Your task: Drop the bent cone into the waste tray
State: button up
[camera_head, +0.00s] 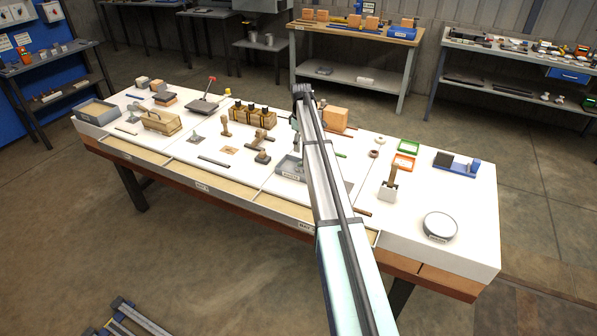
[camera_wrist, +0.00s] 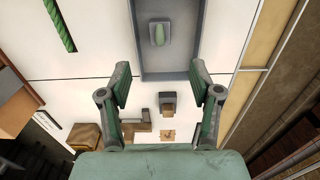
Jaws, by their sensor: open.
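A grey shallow tray (camera_wrist: 139,45) lies ahead of my gripper in the wrist view. It also shows beside my arm in the head view (camera_head: 287,174), partly hidden. Inside it sits a small grey square piece with a pale green rounded part (camera_wrist: 159,35) on top; this may be the bent cone, but I cannot tell for sure. My gripper (camera_wrist: 160,78) is open, with nothing between its fingers, above the white table. The tray is just past the fingertips in the picture.
A green twisted rod (camera_wrist: 58,22) lies left of the tray in the wrist view. In the head view, a rack of dark-topped bottles (camera_head: 253,117) and a round grey dish (camera_head: 440,225) stand on the table.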

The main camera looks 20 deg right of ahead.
jog(key=shift+r, duration=1.55)
